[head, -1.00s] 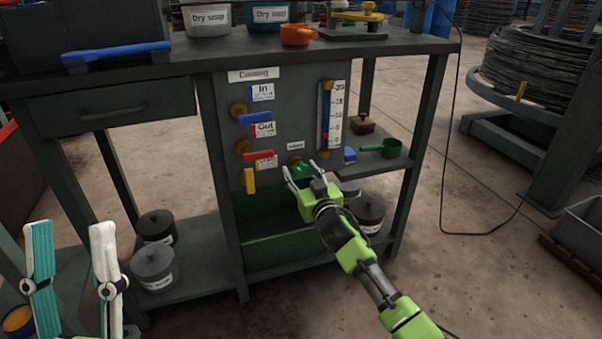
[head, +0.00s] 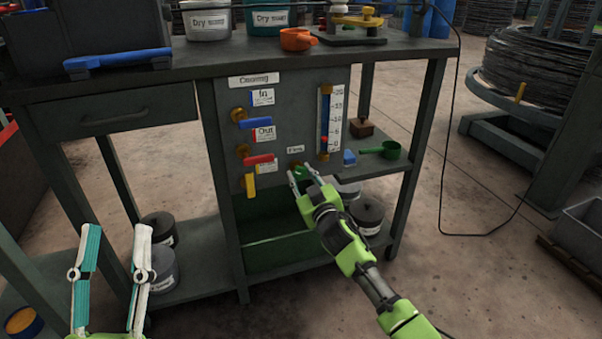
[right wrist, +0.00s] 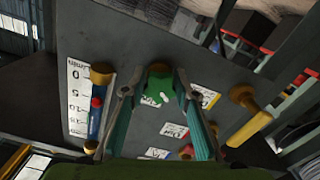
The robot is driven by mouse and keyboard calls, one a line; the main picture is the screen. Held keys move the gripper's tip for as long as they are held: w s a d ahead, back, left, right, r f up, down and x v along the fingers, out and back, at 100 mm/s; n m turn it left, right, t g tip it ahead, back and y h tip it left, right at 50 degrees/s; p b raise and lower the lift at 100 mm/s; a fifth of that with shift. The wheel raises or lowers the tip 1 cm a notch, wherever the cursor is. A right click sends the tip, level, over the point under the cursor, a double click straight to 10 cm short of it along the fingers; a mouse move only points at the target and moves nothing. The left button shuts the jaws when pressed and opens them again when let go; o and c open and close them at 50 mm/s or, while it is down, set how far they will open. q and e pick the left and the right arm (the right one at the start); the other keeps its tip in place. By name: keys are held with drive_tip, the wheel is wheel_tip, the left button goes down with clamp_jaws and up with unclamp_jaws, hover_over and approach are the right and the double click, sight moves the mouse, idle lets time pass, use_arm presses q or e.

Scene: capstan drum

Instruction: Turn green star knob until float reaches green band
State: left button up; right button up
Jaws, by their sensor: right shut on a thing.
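The green star knob (head: 301,171) sits low on the grey panel (head: 290,110), partly hidden by my right gripper (head: 302,176). In the right wrist view, the knob (right wrist: 159,90) lies between the two fingers of my right gripper (right wrist: 153,86), which is shut on it. The gauge (head: 325,120) is a vertical blue tube with a number scale, right of the knob. In the right wrist view its red float (right wrist: 96,102) shows near the 5 mark. I cannot make out a green band. My left gripper (head: 114,240) is open and empty, low at the left.
Blue (head: 256,124), red (head: 259,160) and yellow (head: 251,187) valve handles are left of the knob. A green trough (head: 285,245) is below. A green scoop (head: 388,149) and a brown block (head: 361,128) rest on the side shelf. Lidded pots stand lower down.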

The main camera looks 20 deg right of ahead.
drive_tip(key=n+p, duration=0.1)
drive_tip(key=n, duration=0.2)
drive_tip(key=shift+n, duration=0.4)
drive_tip(key=n+p, duration=0.1)
drive_tip(key=n, duration=0.4)
drive_tip(key=shift+d+r, duration=0.15)
drive_tip(key=n, duration=0.3)
drive_tip(key=shift+p, duration=0.4)
drive_tip(key=n, duration=0.3)
drive_tip(key=shift+r+n, duration=0.1)
drive_tip(key=shift+n, duration=0.3)
use_arm(q)
wheel_tip(320, 180, down, 21)
drive_tip(key=w+a+g+y+p, duration=0.1)
drive_tip(key=w+a+g+y, duration=0.1)
drive_tip(key=g, duration=0.9)
drive_tip(key=shift+y, duration=0.9)
use_arm(e)
drive_tip(key=shift+r+n, duration=0.1)
drive_tip(key=shift+n, duration=2.2)
use_arm(q)
drive_tip(key=shift+a, duration=0.1)
use_arm(e)
drive_tip(key=o, duration=1.1)
